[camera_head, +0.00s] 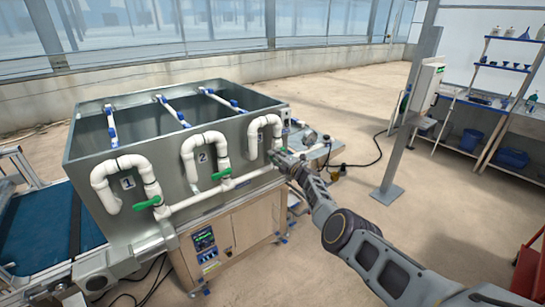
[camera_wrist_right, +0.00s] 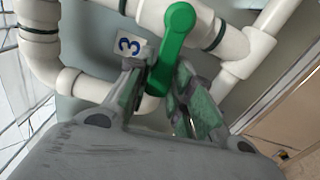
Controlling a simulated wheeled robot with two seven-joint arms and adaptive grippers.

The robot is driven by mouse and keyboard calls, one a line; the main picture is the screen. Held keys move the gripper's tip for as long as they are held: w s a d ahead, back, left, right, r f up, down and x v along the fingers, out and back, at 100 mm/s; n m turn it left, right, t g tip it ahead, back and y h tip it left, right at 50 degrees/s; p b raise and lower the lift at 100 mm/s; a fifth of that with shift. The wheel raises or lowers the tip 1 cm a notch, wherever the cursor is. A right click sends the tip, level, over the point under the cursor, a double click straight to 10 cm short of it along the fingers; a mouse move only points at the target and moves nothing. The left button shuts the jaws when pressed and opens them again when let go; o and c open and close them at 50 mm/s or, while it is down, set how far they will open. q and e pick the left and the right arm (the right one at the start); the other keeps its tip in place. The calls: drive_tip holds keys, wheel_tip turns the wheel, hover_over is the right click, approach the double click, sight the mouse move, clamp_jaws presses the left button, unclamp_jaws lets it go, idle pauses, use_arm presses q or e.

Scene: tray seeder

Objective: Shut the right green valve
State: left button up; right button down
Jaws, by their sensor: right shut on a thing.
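The right green valve handle (camera_wrist_right: 175,45) is on the white pipe beside the label "3" (camera_wrist_right: 131,43). In the wrist view, its lever points down between the fingers of my right gripper (camera_wrist_right: 160,80), which is shut on it. In the head view, my right gripper (camera_head: 279,157) reaches the pipe at the third loop (camera_head: 265,122) and hides most of that valve. The other two green valves, by "1" (camera_head: 147,202) and "2" (camera_head: 222,174), show on the same pipe line. My left gripper is not in view.
The grey metal tank (camera_head: 172,170) stands above a wooden cabinet (camera_head: 235,228). A blue conveyor (camera_head: 40,235) is at left. A grey post with a control box (camera_head: 428,82) and shelves (camera_head: 500,95) stand at right. Open floor (camera_head: 340,90) lies behind the tank.

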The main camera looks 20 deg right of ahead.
drive_tip(key=shift+r+m+p, duration=0.3)
drive_tip(key=shift+m, duration=0.2)
idle(0.3)
drive_tip(key=c, duration=1.3)
unclamp_jaws()
drive_tip(key=shift+o, duration=0.2)
drive_tip(key=shift+s+r, duration=0.15)
drive_tip(key=shift+s, duration=0.4)
drive_tip(key=shift+s+d, duration=0.1)
drive_tip(key=shift+d, duration=0.05)
